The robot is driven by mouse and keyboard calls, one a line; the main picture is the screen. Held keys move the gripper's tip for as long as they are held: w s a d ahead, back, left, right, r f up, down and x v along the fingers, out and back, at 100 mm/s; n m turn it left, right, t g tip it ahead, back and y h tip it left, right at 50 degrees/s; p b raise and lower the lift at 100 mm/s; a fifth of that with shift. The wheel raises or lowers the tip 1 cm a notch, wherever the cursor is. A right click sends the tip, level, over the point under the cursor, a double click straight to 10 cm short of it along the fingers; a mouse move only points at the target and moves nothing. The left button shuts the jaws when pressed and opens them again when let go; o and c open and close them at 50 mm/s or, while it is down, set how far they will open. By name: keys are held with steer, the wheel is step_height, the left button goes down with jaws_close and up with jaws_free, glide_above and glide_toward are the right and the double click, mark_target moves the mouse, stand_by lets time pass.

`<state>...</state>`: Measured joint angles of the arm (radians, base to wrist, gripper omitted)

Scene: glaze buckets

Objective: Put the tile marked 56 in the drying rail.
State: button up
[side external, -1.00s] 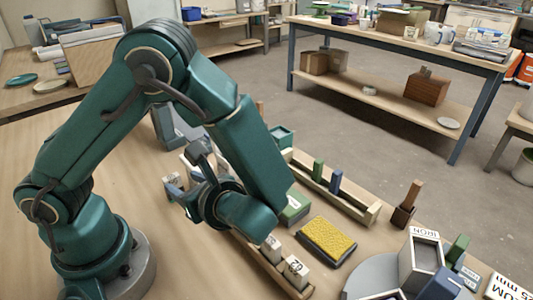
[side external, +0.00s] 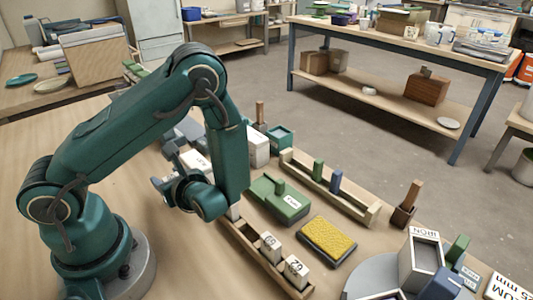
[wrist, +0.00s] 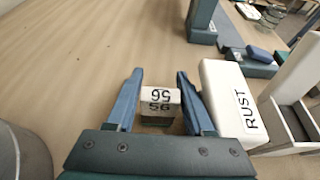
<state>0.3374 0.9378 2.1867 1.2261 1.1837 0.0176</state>
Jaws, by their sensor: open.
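The tile marked 56 (wrist: 160,98) is a pale block with a dark green lower part. In the wrist view it lies between the two blue fingers of my gripper (wrist: 158,92), with a visible gap on each side. My gripper (side external: 163,188) is open and low over the table in the side view, where I cannot make out the tile. Two wooden rails show there: a far rail (side external: 352,204) holding a green and a blue piece, and a near rail (side external: 262,264) holding pale numbered tiles. I cannot tell which is the drying rail.
A white block marked RUST (wrist: 229,98) stands close to the right finger. A green lidded box (side external: 279,203) and a yellow sponge-like pad (side external: 328,241) lie between the rails. The wooden table (wrist: 75,50) is clear left of the gripper.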

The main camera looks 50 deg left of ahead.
steer(key=shift+a+f, duration=0.1)
steer(key=shift+a, duration=0.2)
jaws_close()
